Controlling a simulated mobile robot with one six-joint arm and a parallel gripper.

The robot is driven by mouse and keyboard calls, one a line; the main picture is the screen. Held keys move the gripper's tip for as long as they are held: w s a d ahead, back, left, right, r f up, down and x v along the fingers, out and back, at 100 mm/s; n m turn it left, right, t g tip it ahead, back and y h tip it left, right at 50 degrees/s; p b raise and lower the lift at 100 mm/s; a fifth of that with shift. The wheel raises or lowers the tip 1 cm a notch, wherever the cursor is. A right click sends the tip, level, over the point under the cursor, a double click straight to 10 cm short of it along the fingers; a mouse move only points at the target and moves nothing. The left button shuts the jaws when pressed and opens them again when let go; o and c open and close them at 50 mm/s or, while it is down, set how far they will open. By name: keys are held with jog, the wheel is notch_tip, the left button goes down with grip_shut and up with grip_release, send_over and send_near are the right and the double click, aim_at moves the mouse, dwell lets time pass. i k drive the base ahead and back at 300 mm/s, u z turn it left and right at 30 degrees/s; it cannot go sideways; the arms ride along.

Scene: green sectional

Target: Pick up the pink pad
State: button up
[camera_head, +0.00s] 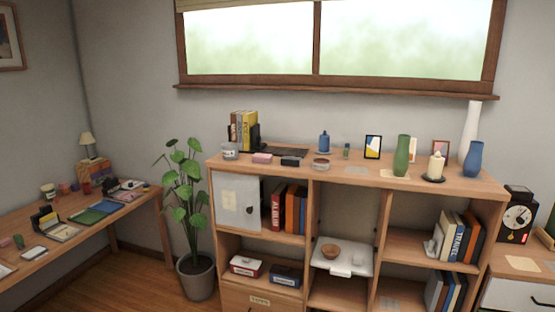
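A small pink block (262,158), which looks like the pink pad, lies flat on the wooden top of the shelf unit (450,182), toward its left end. It sits between a small round glass-like dish (230,151) on its left and a small black box (290,161) on its right, with narrow gaps. Nothing appears to lie on top of it. My gripper is not in view.
Behind the pad are books in a holder (243,131) and a dark flat item (285,152). A round tin (321,164), blue bottle (323,142) and green vase (402,155) stand farther right. A potted plant (186,190) stands left of the shelf. A desk (110,226) is far left.

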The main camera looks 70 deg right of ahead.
aim_at(258, 158)
jog(key=z, duration=0.5)
jog(key=i, duration=1.6)
